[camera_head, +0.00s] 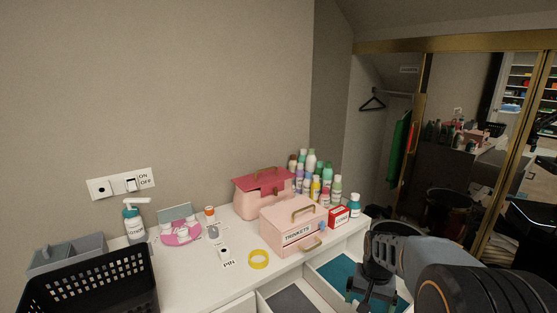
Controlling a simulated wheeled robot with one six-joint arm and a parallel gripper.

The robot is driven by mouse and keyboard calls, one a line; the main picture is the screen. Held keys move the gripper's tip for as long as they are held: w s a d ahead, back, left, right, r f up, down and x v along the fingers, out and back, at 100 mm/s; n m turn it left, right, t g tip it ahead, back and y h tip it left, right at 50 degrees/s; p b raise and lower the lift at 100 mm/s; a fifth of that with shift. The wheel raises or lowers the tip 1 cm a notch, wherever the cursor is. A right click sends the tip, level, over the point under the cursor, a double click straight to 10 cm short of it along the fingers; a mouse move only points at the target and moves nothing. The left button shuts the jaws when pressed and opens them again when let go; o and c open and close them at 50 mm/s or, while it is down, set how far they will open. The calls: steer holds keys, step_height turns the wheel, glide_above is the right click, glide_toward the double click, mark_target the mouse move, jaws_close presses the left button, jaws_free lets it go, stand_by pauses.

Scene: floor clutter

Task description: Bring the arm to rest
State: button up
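My arm (460,285) reaches in from the lower right corner. My gripper (366,296) points down at its end, over the open drawer with a teal lining (337,270). The fingertips are small, dark and near the bottom edge, so I cannot tell whether they are apart or hold anything. The wrist hides part of the drawer.
A pink box labelled TRINKETS (290,227) stands left of my gripper, with a red-lidded box (262,194) and several bottles behind. A black basket (95,285) is far left. A mirrored closet door (460,140) stands right.

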steer(key=s+a+r+n+t+p, duration=0.2)
steer(key=s+a+r+p, duration=0.1)
steer(key=s+r, duration=0.3)
steer(key=s+a+r+n+t+p, duration=0.1)
steer(key=s+a+r+n+p, duration=0.1)
steer(key=s+a+r+p, duration=0.2)
steer(key=shift+s+a+r+n+t+p, duration=0.35)
steer(key=shift+s+r, duration=1.2)
steer(key=shift+r, duration=1.7)
